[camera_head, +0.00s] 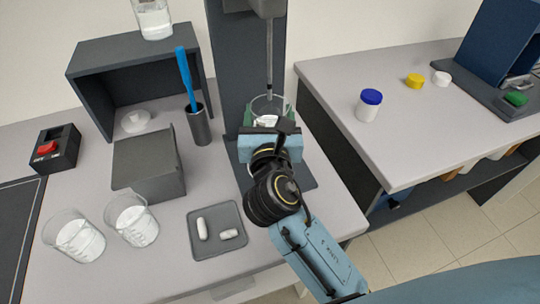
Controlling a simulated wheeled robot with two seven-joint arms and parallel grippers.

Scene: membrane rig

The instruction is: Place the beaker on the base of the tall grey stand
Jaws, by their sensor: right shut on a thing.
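The tall grey stand (234,70) rises at the back of the left table, with a thin vertical shaft hanging from its head. Its flat dark base (302,178) lies on the table. My right gripper (270,122) is shut on a clear glass beaker (268,104), which is upright below the shaft and over the base. My gripper and wrist hide the beaker's lower part, so I cannot tell if it touches the base. My left gripper is not in view.
Two beakers (75,238) (134,222) stand at the front left. A grey tray (217,243) holds two white pieces. A grey box (147,165), a holder with a blue-handled tool (197,124) and a red-switch box (56,149) stand nearby. A blue-lidded jar (369,107) is on the right table.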

